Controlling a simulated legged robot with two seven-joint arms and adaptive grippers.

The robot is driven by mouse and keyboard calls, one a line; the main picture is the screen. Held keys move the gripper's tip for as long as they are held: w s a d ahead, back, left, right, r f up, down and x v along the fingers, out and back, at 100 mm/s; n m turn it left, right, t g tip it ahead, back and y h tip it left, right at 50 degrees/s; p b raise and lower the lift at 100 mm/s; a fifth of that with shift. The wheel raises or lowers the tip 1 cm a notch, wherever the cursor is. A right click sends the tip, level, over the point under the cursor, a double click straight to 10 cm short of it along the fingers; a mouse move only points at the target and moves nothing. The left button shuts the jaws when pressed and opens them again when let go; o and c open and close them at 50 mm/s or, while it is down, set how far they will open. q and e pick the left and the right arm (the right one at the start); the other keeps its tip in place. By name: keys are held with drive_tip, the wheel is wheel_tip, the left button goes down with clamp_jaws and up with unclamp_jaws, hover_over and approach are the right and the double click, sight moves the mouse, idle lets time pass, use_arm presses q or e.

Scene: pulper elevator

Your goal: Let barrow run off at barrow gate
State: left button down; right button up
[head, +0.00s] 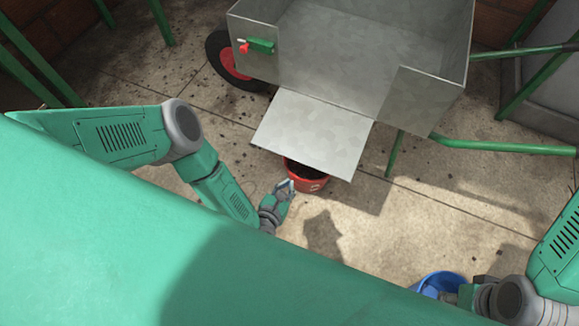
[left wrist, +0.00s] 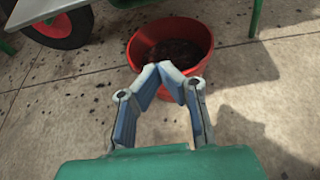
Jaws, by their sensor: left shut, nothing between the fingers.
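The grey metal barrow (head: 335,62) stands at the top of the head view. Its gate, a flat plate (head: 314,132), is swung out from the opening in the wall and reaches over the red bucket (head: 307,184). The tray inside looks bare. A latch with a green body and red knob (head: 258,46) sits left of the opening. The red bucket holds dark matter, also seen in the left wrist view (left wrist: 172,30). My left gripper (head: 289,184) is shut and empty, just in front of the bucket. My right gripper (head: 466,293) is at the lower right by a blue bucket (head: 440,281); its fingers are unclear.
The barrow's red wheel (head: 234,62) is at the left and its green handles (head: 500,147) run to the right. Green stands (head: 35,62) are at the upper left. A grey block (head: 550,85) stands at the right. Dark crumbs lie on the paved floor (head: 400,225), otherwise open around the buckets.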

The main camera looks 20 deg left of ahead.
sight(300, 161)
use_arm(q)
drive_tip(key=b+x, duration=0.4)
drive_tip(key=x, duration=0.5)
drive_tip(key=shift+w+d+f, duration=0.2)
drive_tip(key=shift+w+f, duration=0.1)
drive_tip(key=shift+s+r, duration=0.1)
drive_tip(key=shift+r, duration=2.15)
